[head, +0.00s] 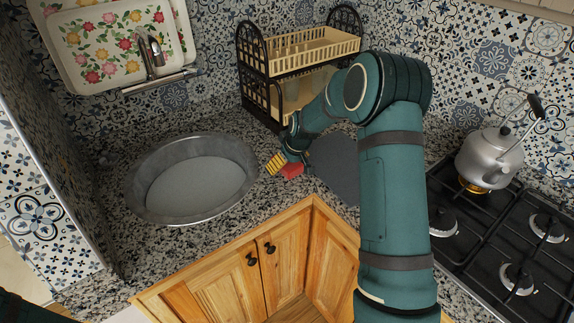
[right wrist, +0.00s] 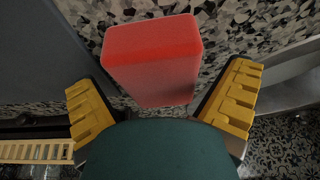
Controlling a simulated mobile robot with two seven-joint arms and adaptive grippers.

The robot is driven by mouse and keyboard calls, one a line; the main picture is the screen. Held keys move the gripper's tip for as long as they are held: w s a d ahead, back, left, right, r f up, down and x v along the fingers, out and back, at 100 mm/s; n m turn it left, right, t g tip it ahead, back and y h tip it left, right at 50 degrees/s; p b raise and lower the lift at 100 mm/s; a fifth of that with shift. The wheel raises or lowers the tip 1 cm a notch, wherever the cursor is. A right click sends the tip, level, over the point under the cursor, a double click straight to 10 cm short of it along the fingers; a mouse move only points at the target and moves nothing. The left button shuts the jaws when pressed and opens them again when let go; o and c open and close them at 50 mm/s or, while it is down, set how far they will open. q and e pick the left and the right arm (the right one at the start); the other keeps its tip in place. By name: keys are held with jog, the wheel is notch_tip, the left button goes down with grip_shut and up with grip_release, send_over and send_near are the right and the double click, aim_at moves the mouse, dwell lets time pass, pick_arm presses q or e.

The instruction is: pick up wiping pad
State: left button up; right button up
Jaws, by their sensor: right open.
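The wiping pad appears to be the red block (head: 292,170) on the speckled countertop, right of the metal basin. In the right wrist view the red pad (right wrist: 152,50) lies straight ahead, between and just beyond the yellow fingers. My right gripper (head: 279,163) is right at the pad in the head view, with part of the pad hidden behind it. In the right wrist view the right gripper (right wrist: 160,107) is open, with a finger spread on each side and a visible gap to the pad. My left gripper is out of view.
A round metal basin (head: 190,207) stands left of the pad. A black dish rack (head: 262,88) stands behind it. A dark grey flat surface (head: 334,166) lies just right of the pad. A kettle (head: 489,157) sits on the stove (head: 478,232) at the right.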

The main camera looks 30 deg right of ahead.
jog(key=shift+f, duration=0.25)
dwell(0.3)
jog(key=c, duration=1)
